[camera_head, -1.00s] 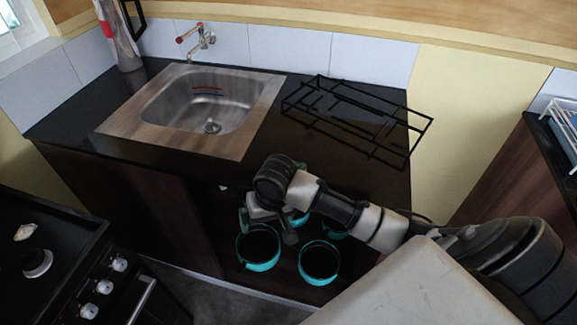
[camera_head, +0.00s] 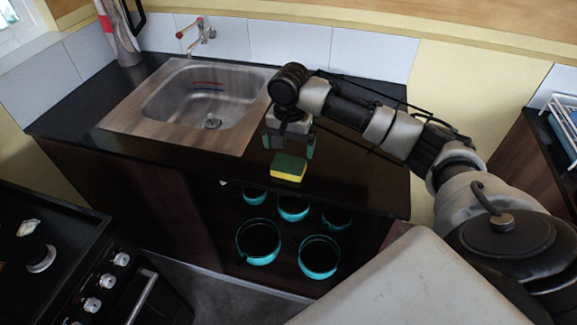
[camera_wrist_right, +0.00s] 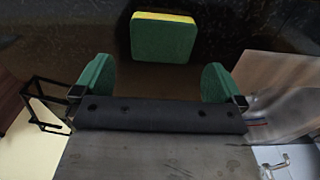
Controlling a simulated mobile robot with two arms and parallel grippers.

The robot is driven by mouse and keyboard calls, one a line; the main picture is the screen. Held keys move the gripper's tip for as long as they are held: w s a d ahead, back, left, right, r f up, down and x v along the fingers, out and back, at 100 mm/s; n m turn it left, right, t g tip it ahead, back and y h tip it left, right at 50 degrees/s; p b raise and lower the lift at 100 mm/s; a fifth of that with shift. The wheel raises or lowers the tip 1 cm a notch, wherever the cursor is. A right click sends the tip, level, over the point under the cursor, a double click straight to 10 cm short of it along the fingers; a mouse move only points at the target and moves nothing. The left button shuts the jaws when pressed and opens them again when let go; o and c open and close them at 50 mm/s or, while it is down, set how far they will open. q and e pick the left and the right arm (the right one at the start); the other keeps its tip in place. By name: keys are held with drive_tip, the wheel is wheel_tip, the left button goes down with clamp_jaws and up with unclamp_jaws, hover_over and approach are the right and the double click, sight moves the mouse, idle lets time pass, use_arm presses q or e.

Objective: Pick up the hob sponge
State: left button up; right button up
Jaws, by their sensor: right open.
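A sponge (camera_head: 288,167), green on top with a yellow side, lies on the dark counter (camera_head: 170,158) near its front edge, right of the sink. It also shows in the right wrist view (camera_wrist_right: 163,38), at the top, beyond the fingers. My right gripper (camera_head: 289,147) is open and empty just behind and above the sponge in the head view. Its green finger pads stand wide apart in the right wrist view (camera_wrist_right: 157,83), with the sponge lying between their lines but apart from them. My left gripper is not in view.
The steel sink (camera_head: 200,100) with its tap (camera_head: 197,36) lies left of the gripper. A black wire rack (camera_wrist_right: 35,78) stands on the counter, partly behind my arm. Several teal pots (camera_head: 259,242) sit on the shelf below. The stove (camera_head: 60,265) is at lower left.

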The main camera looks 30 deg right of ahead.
sight(287, 165)
drive_tip(key=f, duration=0.5)
drive_tip(key=f+p, duration=0.1)
drive_tip(key=f, duration=0.1)
drive_tip(key=shift+a+f, duration=0.25)
drive_tip(key=shift+f, duration=0.05)
drive_tip(key=shift+c, duration=0.3)
drive_tip(key=c, duration=0.6)
